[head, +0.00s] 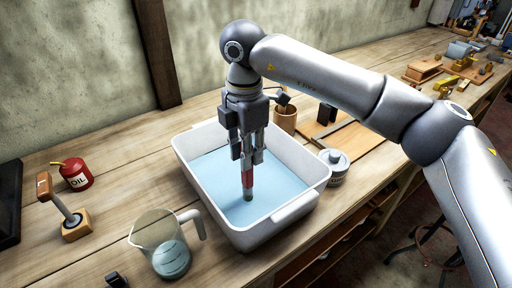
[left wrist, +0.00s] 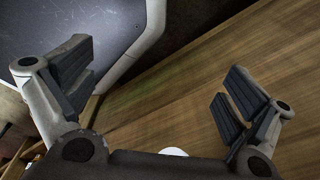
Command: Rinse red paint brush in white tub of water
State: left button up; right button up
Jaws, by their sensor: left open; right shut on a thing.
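The white tub (head: 293,212) stands on the wooden workbench in the middle of the head view, with pale blue water (head: 214,172) in it. My right gripper (head: 247,155) is over the tub and shut on the red paint brush (head: 248,180). The brush points down, upright, with its dark lower end at the water; how deep it dips is hard to tell. The fingers hide the brush's upper part. My left gripper (left wrist: 160,95) is open and empty in the left wrist view, with a wooden surface behind it. I cannot make it out surely in the head view.
A glass jug (head: 165,245) with some liquid stands in front left of the tub. A red oil can (head: 76,174) and a wooden-based tool (head: 73,220) are further left.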

jog(key=w+d, duration=0.3)
jog(key=d, duration=0.2)
jog(key=shift+w+b, duration=0.25)
jog(key=shift+b, duration=0.1)
dwell(0.3)
jog(key=s+a+b, duration=0.1)
jog(key=s+a, duration=0.2)
jog(key=a, duration=0.2)
jog(key=shift+s, duration=0.3)
